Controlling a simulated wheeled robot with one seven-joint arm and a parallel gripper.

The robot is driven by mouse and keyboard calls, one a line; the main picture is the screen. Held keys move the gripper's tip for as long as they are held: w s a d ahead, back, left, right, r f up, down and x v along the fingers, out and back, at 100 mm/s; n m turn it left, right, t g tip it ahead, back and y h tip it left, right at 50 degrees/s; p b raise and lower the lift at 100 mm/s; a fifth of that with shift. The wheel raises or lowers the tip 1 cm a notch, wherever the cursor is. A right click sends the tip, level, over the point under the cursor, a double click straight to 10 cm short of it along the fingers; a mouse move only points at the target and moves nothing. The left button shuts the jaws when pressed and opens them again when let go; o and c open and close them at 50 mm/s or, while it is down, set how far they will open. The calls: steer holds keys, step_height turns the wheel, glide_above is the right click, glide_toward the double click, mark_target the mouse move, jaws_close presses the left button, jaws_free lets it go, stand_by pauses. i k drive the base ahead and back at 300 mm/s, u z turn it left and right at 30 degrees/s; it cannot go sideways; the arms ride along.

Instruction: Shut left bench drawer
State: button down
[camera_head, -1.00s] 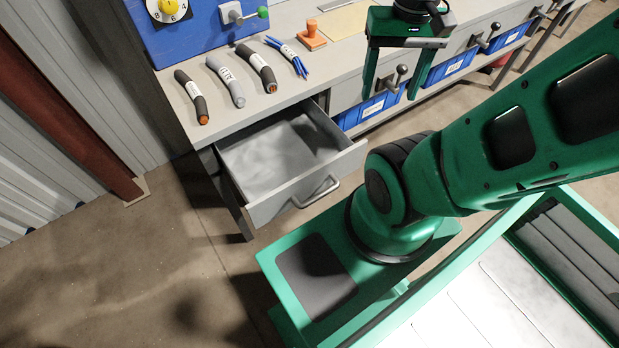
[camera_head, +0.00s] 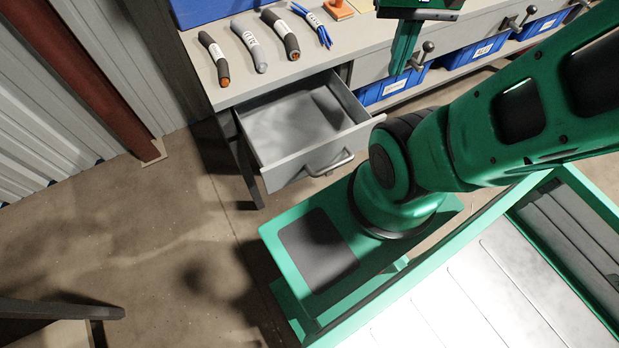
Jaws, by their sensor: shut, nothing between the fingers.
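The left bench drawer (camera_head: 309,162) is pulled out from the left end of the bench, and its grey, empty-looking inside shows. Its front panel has a bar handle (camera_head: 330,163). My gripper (camera_head: 398,72) is at the upper right of the drawer, in front of the bench, apart from the handle. Its green fingers are together and hold nothing. The top of the gripper is cut off by the picture's upper edge.
Several cable pieces (camera_head: 247,47) lie on the bench top (camera_head: 320,62). Blue bins (camera_head: 390,92) stand under the bench to the right, below small lever handles (camera_head: 428,46). A dark-edged object (camera_head: 60,310) is at the lower left. Floor left of the drawer is clear.

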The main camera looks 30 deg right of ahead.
mark_target(313, 126)
steer(key=u, duration=1.8)
steer(key=k, duration=1.4)
steer(key=z, duration=1.7)
steer(key=i, duration=0.5)
steer(key=z, duration=0.1)
